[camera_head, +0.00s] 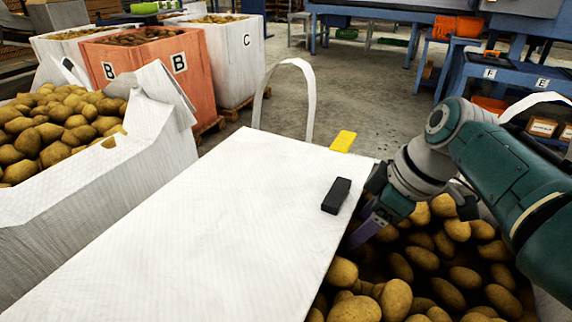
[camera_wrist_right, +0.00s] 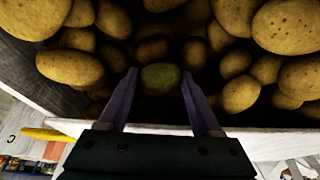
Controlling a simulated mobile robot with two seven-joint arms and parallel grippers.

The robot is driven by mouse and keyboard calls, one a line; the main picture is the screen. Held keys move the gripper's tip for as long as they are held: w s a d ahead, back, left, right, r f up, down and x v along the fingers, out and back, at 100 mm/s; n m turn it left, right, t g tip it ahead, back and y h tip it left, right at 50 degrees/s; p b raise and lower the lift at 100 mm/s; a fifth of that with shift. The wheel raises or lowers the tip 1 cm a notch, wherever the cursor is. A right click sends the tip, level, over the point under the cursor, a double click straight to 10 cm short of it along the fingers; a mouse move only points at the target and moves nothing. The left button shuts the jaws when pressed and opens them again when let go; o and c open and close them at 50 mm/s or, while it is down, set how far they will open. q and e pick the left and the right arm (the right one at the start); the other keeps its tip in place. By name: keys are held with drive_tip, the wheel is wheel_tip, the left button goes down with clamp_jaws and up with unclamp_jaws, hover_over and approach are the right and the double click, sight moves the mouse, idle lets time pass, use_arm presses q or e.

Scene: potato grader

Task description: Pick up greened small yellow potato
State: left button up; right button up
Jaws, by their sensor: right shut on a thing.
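The greened small yellow potato (camera_wrist_right: 160,78) shows in the right wrist view, dull green beside the tan potatoes around it. My right gripper (camera_wrist_right: 160,73) has its two purple fingers on either side of it and is shut on it, low among the other potatoes, close to the container's near wall. In the head view my right gripper (camera_head: 362,234) reaches down into the potato container at the right, and the greened potato is hidden there. My left gripper is not in view.
A white flat surface (camera_head: 190,230) fills the middle, with a black block (camera_head: 336,195) near its right edge and a yellow piece (camera_head: 343,141) at its far edge. Tan potatoes (camera_head: 450,285) crowd the right container. A white bag (camera_head: 150,150) of potatoes stands left, an orange bin (camera_head: 150,65) behind.

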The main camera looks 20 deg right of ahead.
drive_tip(key=shift+r+p, duration=0.3)
drive_tip(key=shift+r, duration=0.15)
drive_tip(key=shift+s+d+r, duration=0.2)
drive_tip(key=shift+r, duration=0.05)
drive_tip(key=s+d+p, duration=0.1)
drive_tip(key=s+d+r+p, duration=0.1)
drive_tip(key=shift+s+d, duration=0.2)
drive_tip(key=shift+s, duration=0.2)
wheel_tip(320, 180, up, 13)
drive_tip(key=p, duration=0.4)
drive_tip(key=shift+a+f, duration=0.15)
